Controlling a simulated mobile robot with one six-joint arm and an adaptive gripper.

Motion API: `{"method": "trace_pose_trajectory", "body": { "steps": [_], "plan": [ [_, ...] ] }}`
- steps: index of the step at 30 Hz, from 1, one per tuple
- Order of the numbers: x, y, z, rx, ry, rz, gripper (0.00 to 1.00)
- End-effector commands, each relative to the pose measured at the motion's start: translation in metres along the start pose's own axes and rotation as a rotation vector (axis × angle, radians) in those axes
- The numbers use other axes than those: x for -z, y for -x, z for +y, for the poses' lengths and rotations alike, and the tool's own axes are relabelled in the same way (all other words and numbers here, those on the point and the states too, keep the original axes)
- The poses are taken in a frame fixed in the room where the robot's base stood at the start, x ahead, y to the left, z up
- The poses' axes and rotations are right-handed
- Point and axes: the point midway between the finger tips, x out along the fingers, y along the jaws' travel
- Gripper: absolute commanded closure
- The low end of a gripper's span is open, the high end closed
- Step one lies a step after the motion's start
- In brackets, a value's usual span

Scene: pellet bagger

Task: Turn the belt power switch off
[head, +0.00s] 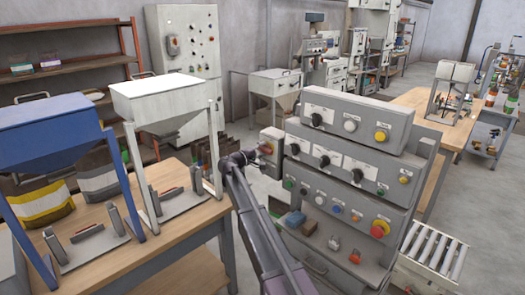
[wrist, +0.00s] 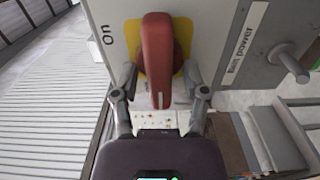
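The belt power switch is a red handle (wrist: 158,60) on a yellow plate (wrist: 187,55), on a grey box labelled "Belt power" (wrist: 243,45). The handle runs upright in the wrist view. An "on" mark (wrist: 106,38) stands left of the plate, upside down there. In the head view the switch box (head: 270,141) is at the left side of the grey control console. My gripper (wrist: 161,80) is open, one finger on each side of the handle, with gaps between handle and fingers. In the head view my gripper (head: 247,158) is close to the box, and its fingers are hard to make out.
The grey console (head: 350,165) carries several knobs and buttons and stands right of my arm. A wooden bench (head: 170,232) with hoppers is at the left. A roller conveyor (head: 435,250) is at the lower right. A grey peg (wrist: 290,65) sticks out right of the label.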

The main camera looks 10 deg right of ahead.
Motion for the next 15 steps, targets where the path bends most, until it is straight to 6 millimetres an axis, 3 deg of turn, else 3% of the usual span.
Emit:
{"method": "trace_pose_trajectory", "body": {
  "steps": [15],
  "plan": [
    [-0.0005,0.0054,0.0000,0.000,-0.001,0.000,0.37]
  ]
}}
